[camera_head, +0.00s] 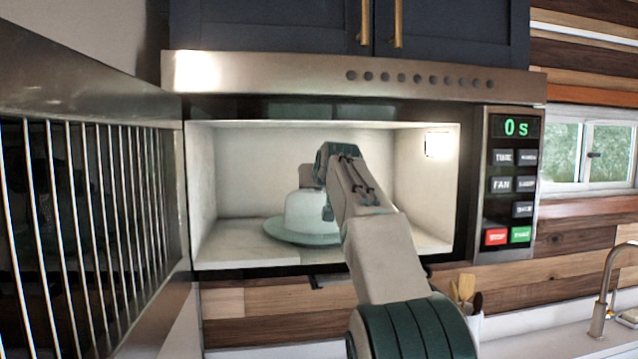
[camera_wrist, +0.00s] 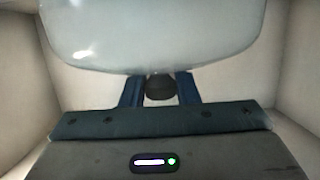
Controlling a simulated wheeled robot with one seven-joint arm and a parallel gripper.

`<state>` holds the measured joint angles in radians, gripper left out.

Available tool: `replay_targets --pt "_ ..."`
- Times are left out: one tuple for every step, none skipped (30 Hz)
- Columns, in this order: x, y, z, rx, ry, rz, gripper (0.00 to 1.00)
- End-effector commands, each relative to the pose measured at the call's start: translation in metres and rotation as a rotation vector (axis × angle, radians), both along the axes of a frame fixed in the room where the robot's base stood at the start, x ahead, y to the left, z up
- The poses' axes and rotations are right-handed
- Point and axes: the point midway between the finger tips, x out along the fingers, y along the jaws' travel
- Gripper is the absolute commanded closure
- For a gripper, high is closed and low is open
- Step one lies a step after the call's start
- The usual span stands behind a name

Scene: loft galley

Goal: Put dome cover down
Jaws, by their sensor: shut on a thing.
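The pale dome cover (camera_head: 303,215) is inside the open microwave, upright over a round greenish plate or turntable (camera_head: 278,234). I cannot tell whether its rim touches that surface. My gripper (camera_head: 318,178) is at the dome's top, partly hidden behind my own arm. In the wrist view, my gripper's two blue fingers (camera_wrist: 159,90) are shut on the dome's dark knob, and the translucent dome cover (camera_wrist: 150,32) fills the top of the picture. The dome's right side is hidden by my arm in the head view.
The microwave (camera_head: 325,262) has a lit, pale interior with free room on both sides of the dome. Its open door (camera_head: 90,200) stands at the left. The control panel (camera_head: 511,185) is at the right, showing 0 s. Dark cabinets (camera_head: 290,25) are above.

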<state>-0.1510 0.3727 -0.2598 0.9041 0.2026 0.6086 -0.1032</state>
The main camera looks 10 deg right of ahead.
Motion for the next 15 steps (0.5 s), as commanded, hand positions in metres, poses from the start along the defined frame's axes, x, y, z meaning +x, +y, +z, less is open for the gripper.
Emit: replay_targets --pt "-0.0001 -0.0001 -0.0027 0.0 0.0 0.0 0.9" --pt "-0.0001 -0.0001 -0.0037 0.0 0.0 0.0 0.9" --pt "-0.0001 -0.0001 -0.0023 0.0 0.0 0.0 0.61" --pt "-0.0001 -0.0001 -0.0022 0.0 0.0 0.0 0.53" --pt "-0.0001 -0.0001 -0.0022 0.0 0.0 0.0 0.51" --pt "0.0 -0.0001 -0.0021 0.0 0.0 0.0 0.51" --pt "-0.0001 -0.0001 -0.0022 0.0 0.0 0.0 0.51" --pt "-0.0001 -0.0001 -0.0022 0.0 0.0 0.0 0.51" --pt "0.0 -0.0001 -0.0021 0.0 0.0 0.0 0.51" --pt "0.0 -0.0001 -0.0021 0.0 0.0 0.0 0.51" --pt "0.0 -0.0001 -0.0021 0.0 0.0 0.0 0.51" --pt "0.0 -0.0001 -0.0019 0.0 0.0 0.0 0.51" --pt "0.0 -0.0001 -0.0014 0.0 0.0 0.0 0.51" --pt "0.0 -0.0001 -0.0003 0.0 0.0 0.0 0.51" --pt "0.0 0.0 0.0018 0.0 0.0 0.0 0.51"
